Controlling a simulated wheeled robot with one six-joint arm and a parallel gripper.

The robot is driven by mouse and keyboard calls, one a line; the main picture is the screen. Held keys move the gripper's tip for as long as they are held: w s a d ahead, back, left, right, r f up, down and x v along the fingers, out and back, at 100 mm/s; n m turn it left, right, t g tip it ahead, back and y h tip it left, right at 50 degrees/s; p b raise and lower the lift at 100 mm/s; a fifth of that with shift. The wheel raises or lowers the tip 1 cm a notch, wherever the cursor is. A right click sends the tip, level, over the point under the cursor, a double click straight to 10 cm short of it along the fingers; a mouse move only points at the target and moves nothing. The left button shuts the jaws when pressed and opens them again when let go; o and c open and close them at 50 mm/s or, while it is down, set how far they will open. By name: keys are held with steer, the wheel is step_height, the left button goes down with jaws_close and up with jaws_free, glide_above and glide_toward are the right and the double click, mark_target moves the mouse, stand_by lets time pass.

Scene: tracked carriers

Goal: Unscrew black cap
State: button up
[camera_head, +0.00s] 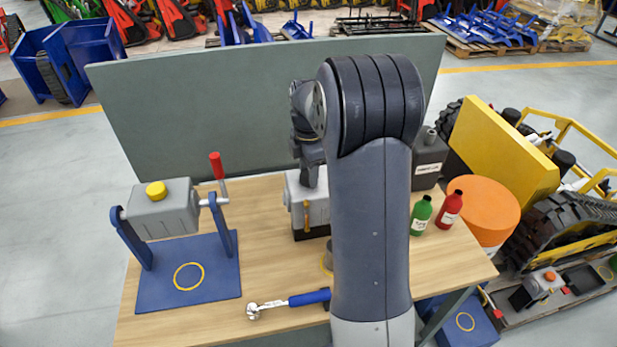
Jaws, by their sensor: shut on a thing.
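My gripper (308,172) points down onto the top of a grey box-shaped unit (316,205) with a dark base, at the middle of the workbench. It is shut on a small dark thing at the top of this unit, which seems to be the black cap (309,184). The fingers and cap are small and blend together, so the grip and thread cannot be made out. My arm hides the unit's right side.
The wooden workbench (270,260) has a grey back panel (220,110). A grey tank with a yellow cap (156,191) sits on a blue stand (150,285) at left. A ratchet (290,302) lies in front. Green (421,216) and red (449,210) bottles and a dark canister (428,163) stand right.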

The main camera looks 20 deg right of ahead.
steer(key=shift+n, duration=1.1)
steer(key=n, duration=0.9)
steer(key=shift+n, duration=0.3)
steer(key=o, duration=0.8)
steer(key=shift+o, duration=0.2)
